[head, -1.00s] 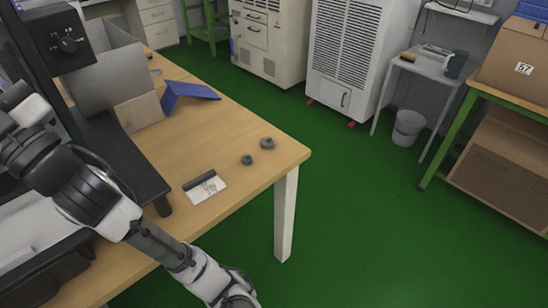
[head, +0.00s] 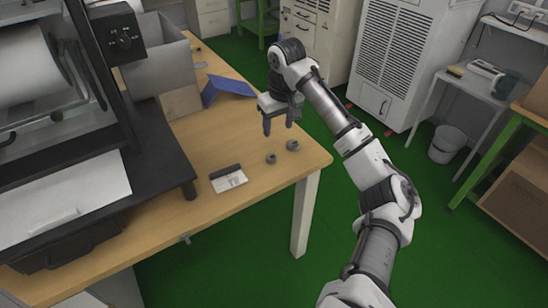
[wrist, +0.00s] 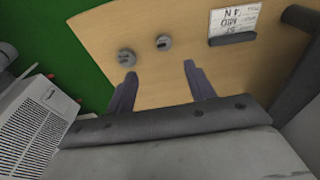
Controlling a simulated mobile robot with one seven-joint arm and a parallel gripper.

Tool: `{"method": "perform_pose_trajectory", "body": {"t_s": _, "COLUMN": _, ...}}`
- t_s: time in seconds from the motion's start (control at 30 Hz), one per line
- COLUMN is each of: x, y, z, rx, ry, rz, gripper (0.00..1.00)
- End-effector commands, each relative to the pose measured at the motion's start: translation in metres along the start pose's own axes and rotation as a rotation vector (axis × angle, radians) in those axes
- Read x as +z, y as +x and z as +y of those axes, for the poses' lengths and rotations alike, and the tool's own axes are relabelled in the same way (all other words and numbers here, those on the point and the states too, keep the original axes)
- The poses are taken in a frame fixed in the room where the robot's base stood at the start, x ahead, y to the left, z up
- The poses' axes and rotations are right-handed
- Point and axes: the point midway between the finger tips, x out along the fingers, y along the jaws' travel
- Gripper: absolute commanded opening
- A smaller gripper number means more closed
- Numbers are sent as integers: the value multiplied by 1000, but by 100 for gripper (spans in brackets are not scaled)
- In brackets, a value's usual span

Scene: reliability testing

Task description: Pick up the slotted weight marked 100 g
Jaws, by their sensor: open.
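Two small dark grey slotted weights lie flat on the wooden table. The larger weight (head: 292,145) is nearer the table's right edge and also shows in the wrist view (wrist: 126,57). The smaller weight (head: 271,158) is nearer the white card and shows in the wrist view (wrist: 163,42). I cannot read their markings, so I cannot tell which is 100 g. My gripper (head: 279,127) is open and empty above the table, pointing down near the weights. In the wrist view its fingers (wrist: 160,70) are spread apart, with both weights beyond the tips.
A white printed card with a dark bar (head: 228,179) lies left of the weights. A blue folded object (head: 228,88) and a grey box (head: 160,65) stand farther back. A black machine stand (head: 160,165) is at the left. Table around the weights is clear.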

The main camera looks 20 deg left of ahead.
Motion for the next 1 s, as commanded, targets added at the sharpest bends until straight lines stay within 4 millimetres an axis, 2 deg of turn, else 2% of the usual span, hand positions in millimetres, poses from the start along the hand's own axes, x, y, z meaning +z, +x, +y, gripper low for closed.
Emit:
{"method": "perform_pose_trajectory", "body": {"t_s": 0.33, "x": -1, "y": 64, "z": -1, "rx": -2, "ry": -1, "rz": 1, "gripper": 54}}
{"method": "perform_pose_trajectory", "body": {"t_s": 0.6, "x": -2, "y": 84, "z": -3, "rx": 0, "ry": -3, "rz": 4, "gripper": 54}}
{"method": "perform_pose_trajectory", "body": {"t_s": 0.83, "x": -4, "y": 118, "z": -7, "rx": 0, "ry": -3, "rz": 2, "gripper": 54}}
{"method": "perform_pose_trajectory", "body": {"t_s": 1.0, "x": -4, "y": 131, "z": -7, "rx": 0, "ry": -2, "rz": 4, "gripper": 54}}
